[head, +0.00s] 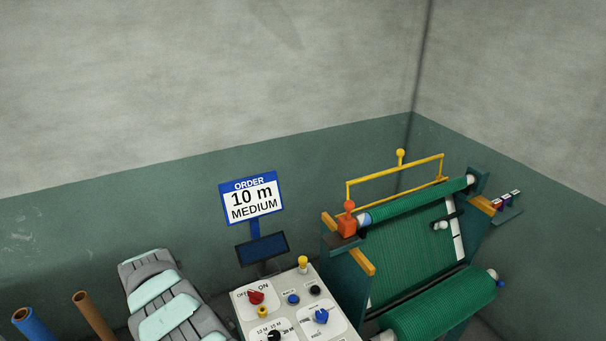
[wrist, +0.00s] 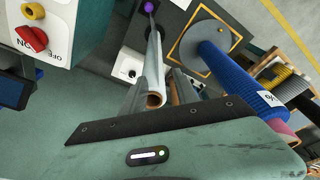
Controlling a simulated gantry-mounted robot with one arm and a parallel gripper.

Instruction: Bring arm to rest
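The mint casing and dark front plate of my gripper (wrist: 160,122) fill the bottom of the wrist view. Grey bar-like shapes stand beyond the plate, and I cannot tell which are fingers or how far apart they are. A pale roll with a brown core (wrist: 155,99) shows just beyond the plate; I cannot tell whether anything touches it. In the head view a grey and mint link of my arm (head: 165,303) rises at the lower left, and the gripper itself is not seen there.
A control panel (head: 250,320) with a red switch stands at the bottom middle, below the order sign (head: 252,198). The green netting machine (head: 420,255) with a yellow bar is at the right. Brown (head: 92,315) and blue (head: 35,325) tubes stand lower left.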

